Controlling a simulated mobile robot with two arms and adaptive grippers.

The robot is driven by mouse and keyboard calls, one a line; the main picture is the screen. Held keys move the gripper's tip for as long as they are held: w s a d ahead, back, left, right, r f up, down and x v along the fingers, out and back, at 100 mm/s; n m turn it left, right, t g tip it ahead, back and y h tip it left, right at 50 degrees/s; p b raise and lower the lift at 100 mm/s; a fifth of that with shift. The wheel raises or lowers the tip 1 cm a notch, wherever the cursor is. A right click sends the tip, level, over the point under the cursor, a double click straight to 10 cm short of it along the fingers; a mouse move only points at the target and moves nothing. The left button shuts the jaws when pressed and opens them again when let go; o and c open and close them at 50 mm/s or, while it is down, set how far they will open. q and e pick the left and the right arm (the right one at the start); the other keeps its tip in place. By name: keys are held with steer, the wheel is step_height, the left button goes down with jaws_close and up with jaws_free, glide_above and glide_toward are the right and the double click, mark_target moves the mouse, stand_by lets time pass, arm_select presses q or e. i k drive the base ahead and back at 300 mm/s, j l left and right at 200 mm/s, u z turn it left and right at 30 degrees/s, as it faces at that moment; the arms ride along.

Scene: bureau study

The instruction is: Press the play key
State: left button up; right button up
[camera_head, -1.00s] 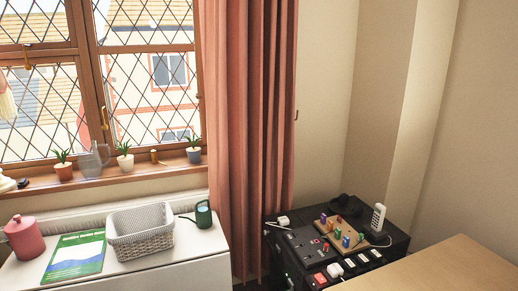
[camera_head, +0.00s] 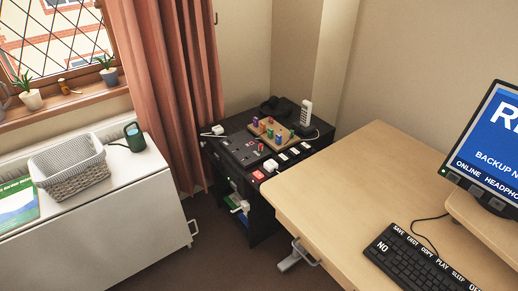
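A black keyboard (camera_head: 415,265) lies on the wooden desk at the lower right, cut off by the bottom edge of the picture. White labels run along its far edge: SAVE, one that is hard to read, COPY, PLAY, SLEEP and a cut-off one. The PLAY label (camera_head: 442,265) is between COPY and SLEEP. A large key marked NO (camera_head: 382,247) is at its left end. Neither of my grippers is in view.
The wooden desk (camera_head: 345,190) is mostly bare left of the keyboard. A black cabinet (camera_head: 235,165) with a peg board, sockets and a phone is beyond the desk. A white cabinet (camera_head: 120,225) carries a basket.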

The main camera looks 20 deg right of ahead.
mark_target(438, 262)
steer(key=z, duration=2.25)
